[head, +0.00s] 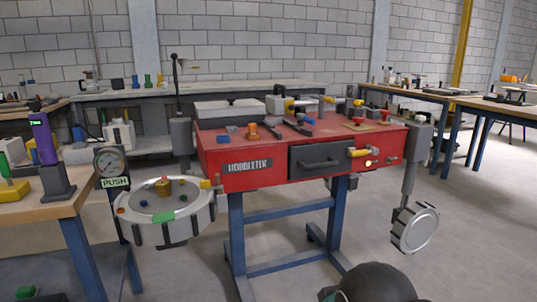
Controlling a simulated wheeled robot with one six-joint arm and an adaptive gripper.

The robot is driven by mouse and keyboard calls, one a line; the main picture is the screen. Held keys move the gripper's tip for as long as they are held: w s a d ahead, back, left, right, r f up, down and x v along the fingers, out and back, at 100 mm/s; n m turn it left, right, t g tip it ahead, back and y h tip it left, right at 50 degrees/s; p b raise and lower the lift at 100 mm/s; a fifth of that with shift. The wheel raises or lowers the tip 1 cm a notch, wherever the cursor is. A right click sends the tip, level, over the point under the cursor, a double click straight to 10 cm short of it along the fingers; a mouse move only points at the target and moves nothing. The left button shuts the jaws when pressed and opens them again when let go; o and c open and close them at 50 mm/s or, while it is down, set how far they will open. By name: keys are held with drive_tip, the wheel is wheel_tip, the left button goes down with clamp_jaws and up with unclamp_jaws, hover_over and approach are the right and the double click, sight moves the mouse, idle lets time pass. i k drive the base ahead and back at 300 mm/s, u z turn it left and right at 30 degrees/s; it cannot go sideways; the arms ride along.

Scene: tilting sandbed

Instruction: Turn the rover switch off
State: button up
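The red workbench (228,178) stands on blue legs in the middle. Its front has a dark drawer (317,162) with a bar handle. Right of the drawer, a yellow lever-like part (358,152) sticks out, with a small lit yellowish spot (368,163) below it. I cannot tell for sure which part is the rover switch, nor its setting. No rover is clearly recognisable among the small items on top. My gripper is not in view; a dark rounded part, likely of my arm, shows at the bottom edge.
A round tray (165,226) with coloured pieces hangs at the bench's left, beside a gauge (110,161) and a "PUSH" label. A round metal drum (414,228) hangs at its right. A wooden table (62,208) stands at left. Floor in front is open.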

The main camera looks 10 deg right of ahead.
sight(357, 120)
drive_tip(key=z, duration=0.1)
drive_tip(key=i, duration=0.6)
drive_tip(key=z, duration=0.75)
drive_tip(key=i, duration=1.15)
drive_tip(key=z, duration=0.6)
